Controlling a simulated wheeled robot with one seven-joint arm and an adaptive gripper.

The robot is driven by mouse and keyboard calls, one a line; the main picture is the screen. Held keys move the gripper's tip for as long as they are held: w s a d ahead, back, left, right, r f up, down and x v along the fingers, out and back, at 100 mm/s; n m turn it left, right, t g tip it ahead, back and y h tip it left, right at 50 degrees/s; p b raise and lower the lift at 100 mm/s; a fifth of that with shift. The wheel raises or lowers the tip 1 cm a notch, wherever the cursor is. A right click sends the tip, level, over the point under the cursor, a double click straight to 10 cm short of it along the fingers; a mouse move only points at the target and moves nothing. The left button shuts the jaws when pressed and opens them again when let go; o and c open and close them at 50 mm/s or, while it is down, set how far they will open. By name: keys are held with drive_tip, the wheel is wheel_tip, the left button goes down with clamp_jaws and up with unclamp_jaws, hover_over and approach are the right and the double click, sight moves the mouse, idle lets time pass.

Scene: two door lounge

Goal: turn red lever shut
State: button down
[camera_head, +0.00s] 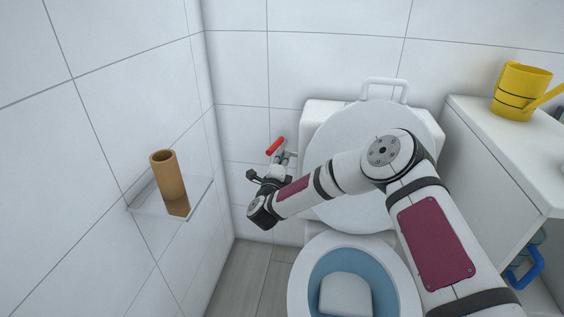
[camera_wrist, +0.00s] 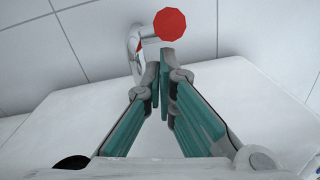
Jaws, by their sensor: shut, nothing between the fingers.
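The red lever (camera_head: 276,146) is near the tiled back wall, left of the toilet, and looks slanted in the head view. In the wrist view the red lever (camera_wrist: 170,24) shows end-on as a round red face just beyond my fingertips. My gripper (camera_head: 279,166) is just below the lever in the head view. In the wrist view my gripper (camera_wrist: 161,60) has its teal-padded fingers brought together at the tips, with nothing held. A pale fitting stands behind the fingertips, partly hidden. I cannot tell whether the fingers touch the lever.
The toilet has a raised lid (camera_head: 335,200) and an open bowl (camera_head: 300,281) close to my arm. A clear wall shelf (camera_head: 150,209) holds a cardboard tube (camera_head: 168,176) at left. A white cabinet (camera_head: 490,150) with a yellow jug (camera_head: 520,90) stands at right. Grey floor (camera_head: 238,285) shows at lower left.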

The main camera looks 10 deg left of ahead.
drive_tip(key=shift+a, duration=0.15)
drive_tip(key=shift+a+m+h, duration=0.15)
drive_tip(key=shift+m+h, duration=0.15)
drive_tip(key=shift+h, duration=0.2)
